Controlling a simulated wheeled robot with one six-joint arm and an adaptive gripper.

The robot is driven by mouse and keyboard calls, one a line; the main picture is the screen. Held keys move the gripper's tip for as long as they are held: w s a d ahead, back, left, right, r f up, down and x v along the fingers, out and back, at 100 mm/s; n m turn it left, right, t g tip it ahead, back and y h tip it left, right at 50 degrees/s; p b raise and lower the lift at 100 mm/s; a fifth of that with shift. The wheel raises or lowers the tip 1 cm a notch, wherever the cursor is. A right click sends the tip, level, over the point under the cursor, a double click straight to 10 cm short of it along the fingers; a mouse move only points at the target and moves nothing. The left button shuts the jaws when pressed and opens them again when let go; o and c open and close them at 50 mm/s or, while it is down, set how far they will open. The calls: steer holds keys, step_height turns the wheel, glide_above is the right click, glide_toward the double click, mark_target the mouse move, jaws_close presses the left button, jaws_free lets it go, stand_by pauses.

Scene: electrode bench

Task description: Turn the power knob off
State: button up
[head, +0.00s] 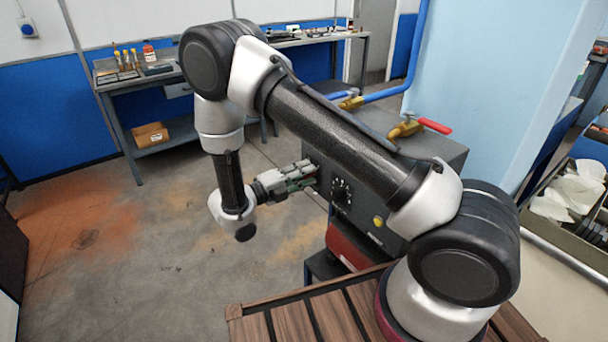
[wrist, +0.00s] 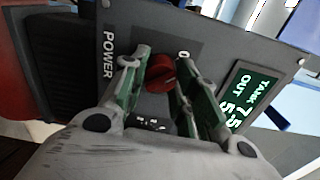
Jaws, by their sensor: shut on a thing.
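The red power knob (wrist: 161,72) sits on the dark front panel of a machine, beside the "POWER" label (wrist: 109,52) in the wrist view. My gripper (wrist: 158,82) is at the panel with one finger on each side of the knob, shut on it. The "0" mark shows above the knob in the wrist view. In the head view my gripper (head: 313,172) reaches the upper left of the machine's front (head: 362,217), and the knob is hidden behind the fingers there.
A green lit display (wrist: 247,97) is right of the knob in the wrist view. In the head view, a black dial (head: 342,192) and a yellow button (head: 378,221) are on the same front. A red-handled valve (head: 420,125) is on top. A workbench (head: 150,75) stands behind.

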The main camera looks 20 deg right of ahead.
steer(key=shift+n, duration=0.4)
steer(key=o, duration=1)
steer(key=shift+a, duration=0.1)
steer(key=v, duration=1.2)
